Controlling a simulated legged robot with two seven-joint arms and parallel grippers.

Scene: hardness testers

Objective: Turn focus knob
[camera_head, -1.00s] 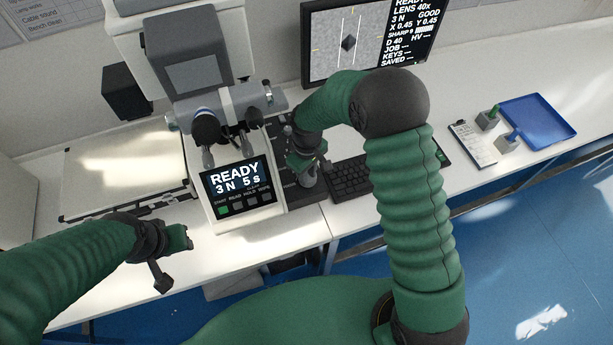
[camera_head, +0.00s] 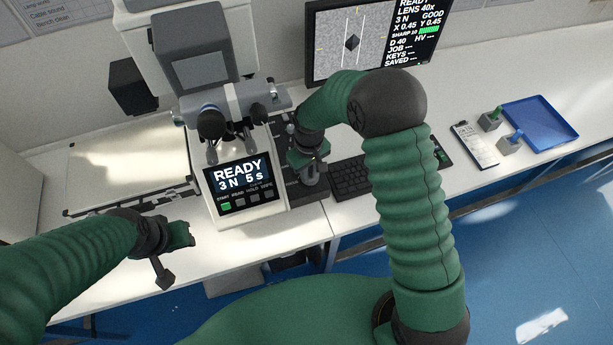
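The hardness tester (camera_head: 236,150) stands on the bench, its front panel screen (camera_head: 240,177) reading READY, 3 N, 5 s. The monitor (camera_head: 362,42) behind shows a dark diamond mark, GOOD, and SHARP 10 with a green bar. My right gripper (camera_head: 307,168) is low at the tester's right side, over a dark control strip (camera_head: 308,193). I cannot make out the focus knob there; the gripper and arm cover that spot, and whether the fingers are closed is unclear.
A black keyboard (camera_head: 352,180) lies right of my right gripper. Farther right are a clipboard (camera_head: 474,145), two small blocks and a blue tray (camera_head: 541,123). A flat plate (camera_head: 130,168) lies left of the tester. The bench's front right is clear.

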